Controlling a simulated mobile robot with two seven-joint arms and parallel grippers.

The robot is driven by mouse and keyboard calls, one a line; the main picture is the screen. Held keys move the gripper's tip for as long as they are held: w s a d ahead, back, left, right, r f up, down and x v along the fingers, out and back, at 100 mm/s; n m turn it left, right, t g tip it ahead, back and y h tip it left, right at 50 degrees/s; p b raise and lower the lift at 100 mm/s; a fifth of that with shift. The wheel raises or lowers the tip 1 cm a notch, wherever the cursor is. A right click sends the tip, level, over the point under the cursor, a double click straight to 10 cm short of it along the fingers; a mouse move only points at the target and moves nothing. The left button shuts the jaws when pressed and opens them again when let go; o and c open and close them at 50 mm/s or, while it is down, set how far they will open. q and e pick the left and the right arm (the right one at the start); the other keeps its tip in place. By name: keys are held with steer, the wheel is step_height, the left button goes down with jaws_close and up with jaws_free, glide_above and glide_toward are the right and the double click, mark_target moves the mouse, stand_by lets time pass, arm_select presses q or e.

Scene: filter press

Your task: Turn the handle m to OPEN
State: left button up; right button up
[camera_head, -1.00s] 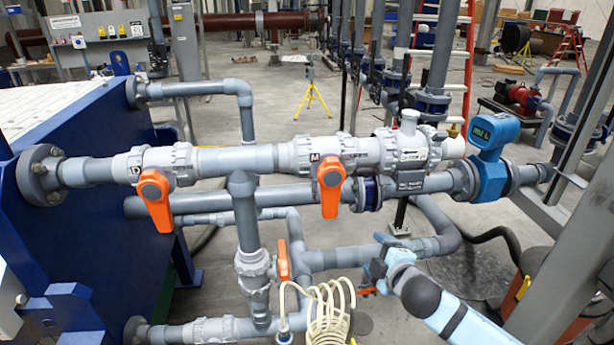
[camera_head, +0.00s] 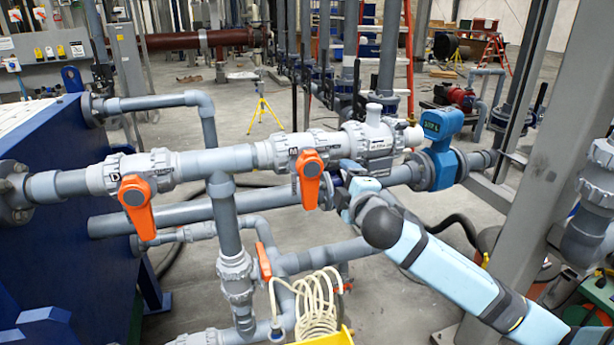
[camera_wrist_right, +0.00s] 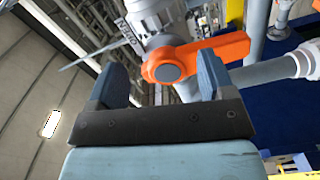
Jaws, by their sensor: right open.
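The orange handle m (camera_head: 309,178) sits on the grey valve body marked M (camera_head: 290,150). It hangs down, across the horizontal pipe. My right gripper (camera_head: 338,188) is just to the right of the handle in the head view. In the right wrist view the gripper (camera_wrist_right: 160,82) is open, and the round hub of the orange handle (camera_wrist_right: 195,58) shows beyond and between its fingers. The handle's arm runs off to the right past the right finger. I cannot tell whether a finger touches it. My left gripper is not in view.
A similar orange handle (camera_head: 137,207) hangs from the valve marked D at the left. A smaller orange handle (camera_head: 264,262) is on the lower pipe. A coiled cream hose (camera_head: 318,305) lies below, and a blue meter (camera_head: 440,150) stands to the right.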

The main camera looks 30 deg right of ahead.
mark_target(312, 190)
steer(key=a+f+m+b, duration=0.1)
steer(key=m+b, duration=0.3)
steer(key=m, duration=0.1)
steer(key=w+a+f+m+b, duration=0.1)
steer(key=a+f+m+b, duration=0.1)
steer(key=m+b, duration=0.3)
steer(key=w+a+f+m+b, duration=0.1)
steer(key=a+m+b, duration=0.1)
steer(key=m+b, duration=0.2)
steer(key=shift+w+a+f+m+b, duration=0.15)
steer(key=shift+m+b, duration=0.25)
steer(key=shift+m, duration=0.4)
steer(key=p+x, duration=0.1)
steer(key=x, duration=0.4)
steer(key=shift+w+f, duration=0.15)
steer(key=shift+w, duration=0.2)
steer(key=shift+w+p, duration=0.3)
steer(key=shift+w, duration=0.1)
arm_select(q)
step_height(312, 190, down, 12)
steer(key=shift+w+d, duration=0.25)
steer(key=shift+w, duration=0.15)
arm_select(e)
steer(key=shift+d, duration=0.25)
